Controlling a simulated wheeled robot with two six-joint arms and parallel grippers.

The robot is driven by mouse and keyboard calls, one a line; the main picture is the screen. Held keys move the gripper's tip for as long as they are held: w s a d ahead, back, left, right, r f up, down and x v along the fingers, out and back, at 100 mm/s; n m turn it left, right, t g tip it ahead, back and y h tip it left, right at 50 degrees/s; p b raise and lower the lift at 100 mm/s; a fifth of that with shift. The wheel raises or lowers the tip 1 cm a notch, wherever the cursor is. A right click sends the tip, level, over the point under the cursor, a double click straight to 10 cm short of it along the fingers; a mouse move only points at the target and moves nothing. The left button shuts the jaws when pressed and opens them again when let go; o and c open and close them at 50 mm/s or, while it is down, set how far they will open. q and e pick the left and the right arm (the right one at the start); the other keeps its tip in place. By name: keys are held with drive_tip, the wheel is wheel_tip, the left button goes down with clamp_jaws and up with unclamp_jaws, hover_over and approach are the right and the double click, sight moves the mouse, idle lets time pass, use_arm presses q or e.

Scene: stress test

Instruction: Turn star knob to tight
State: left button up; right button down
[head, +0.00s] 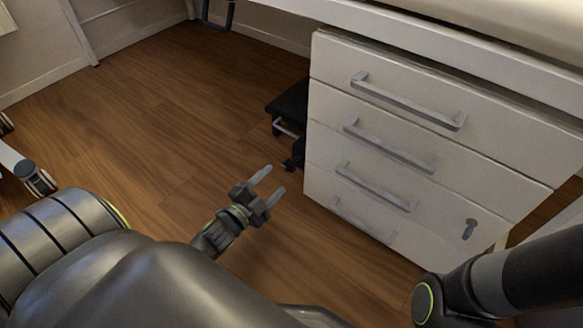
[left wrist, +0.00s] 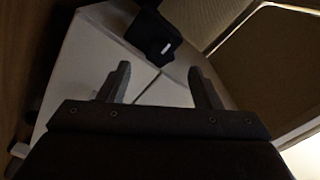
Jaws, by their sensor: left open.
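No star knob can be made out for certain in either view. A small grey key-like fitting (head: 469,229) sits on the lower right of the white drawer unit (head: 450,150). My left gripper (head: 273,181) is open and empty above the wooden floor, left of the drawers and apart from them. Its two fingers also show spread in the left wrist view (left wrist: 159,72). Beyond them there is a dark object (left wrist: 152,38) with a small white mark, near pale panels; I cannot tell what it is. My right arm enters at the lower right, its gripper out of view.
The drawers carry several grey bar handles (head: 405,100) that stick out. A dark stool-like object (head: 288,105) stands beside the unit's left side. A castor wheel (head: 38,180) is at the far left. The wooden floor (head: 150,110) between is clear.

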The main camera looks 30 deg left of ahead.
sight(287, 168)
use_arm(q)
drive_tip(key=w, duration=0.9)
drive_tip(key=shift+d, duration=0.35)
drive_tip(key=shift+c, duration=0.4)
drive_tip(key=c, duration=0.9)
